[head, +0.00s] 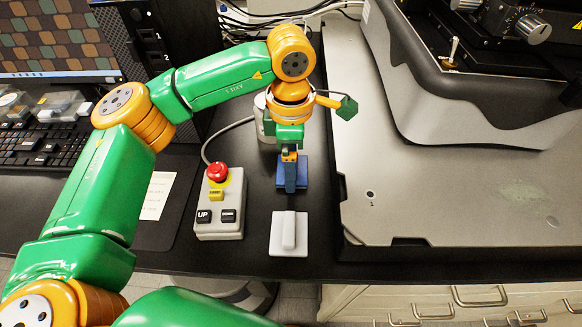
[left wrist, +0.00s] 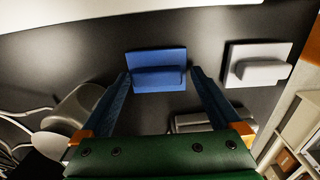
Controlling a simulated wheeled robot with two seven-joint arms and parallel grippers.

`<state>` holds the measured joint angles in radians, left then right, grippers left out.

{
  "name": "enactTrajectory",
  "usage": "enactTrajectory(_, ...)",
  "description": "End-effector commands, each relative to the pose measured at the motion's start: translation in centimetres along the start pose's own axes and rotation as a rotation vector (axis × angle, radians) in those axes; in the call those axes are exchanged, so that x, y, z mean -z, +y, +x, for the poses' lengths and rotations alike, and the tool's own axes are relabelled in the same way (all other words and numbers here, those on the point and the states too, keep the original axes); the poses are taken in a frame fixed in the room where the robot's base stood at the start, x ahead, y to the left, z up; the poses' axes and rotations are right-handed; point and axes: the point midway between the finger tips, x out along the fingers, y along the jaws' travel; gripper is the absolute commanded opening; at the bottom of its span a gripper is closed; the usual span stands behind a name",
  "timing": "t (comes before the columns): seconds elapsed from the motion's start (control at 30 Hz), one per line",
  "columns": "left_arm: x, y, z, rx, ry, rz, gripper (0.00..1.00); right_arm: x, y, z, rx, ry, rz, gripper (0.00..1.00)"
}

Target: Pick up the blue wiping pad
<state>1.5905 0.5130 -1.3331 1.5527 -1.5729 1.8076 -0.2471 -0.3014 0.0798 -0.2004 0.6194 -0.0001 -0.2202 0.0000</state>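The blue wiping pad (head: 304,171) lies on the black bench, left of the grey instrument base. It has a flat base with a raised block and is partly hidden behind my left gripper (head: 290,186) in the head view. In the left wrist view the whole pad (left wrist: 158,61) shows between the tips of my left gripper (left wrist: 160,74). The blue fingers are spread apart, with a fingertip near each side of the raised block. I cannot tell whether they touch it. My right gripper is in neither view.
A white pad (head: 289,233) of similar shape lies nearer the front edge. A control box (head: 220,204) with a red button stands to the left. The instrument base (head: 440,190) is on the right. A keyboard (head: 40,140) and paper note (head: 157,195) are farther left.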

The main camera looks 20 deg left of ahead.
Motion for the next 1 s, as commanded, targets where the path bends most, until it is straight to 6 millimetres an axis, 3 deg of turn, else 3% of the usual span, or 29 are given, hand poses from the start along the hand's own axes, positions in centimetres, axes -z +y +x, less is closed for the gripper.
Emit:
enactTrajectory(0.03,0.1,-0.6,1.0,0.03,0.014,0.008,0.52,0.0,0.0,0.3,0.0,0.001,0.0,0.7)
enactTrajectory(0.1,0.1,-0.6,1.0,0.03,0.014,0.008,0.38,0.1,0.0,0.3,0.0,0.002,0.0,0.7)
enactTrajectory(0.47,0.1,-0.6,0.8,0.028,0.014,0.009,0.38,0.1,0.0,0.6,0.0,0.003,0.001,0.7)
enactTrajectory(0.57,0.0,-0.5,-0.2,0.025,0.012,0.01,0.12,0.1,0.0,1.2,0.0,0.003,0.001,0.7)
enactTrajectory(0.63,0.0,-0.4,-1.8,0.022,0.011,0.008,0.11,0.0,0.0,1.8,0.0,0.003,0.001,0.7)
enactTrajectory(0.87,-0.5,-5.6,-9.1,0.009,0.01,0.009,0.11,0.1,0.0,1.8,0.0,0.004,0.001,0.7)
enactTrajectory(1.0,-0.8,-10.0,-10.5,0.01,0.01,0.01,0.11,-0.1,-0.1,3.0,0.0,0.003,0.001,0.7)
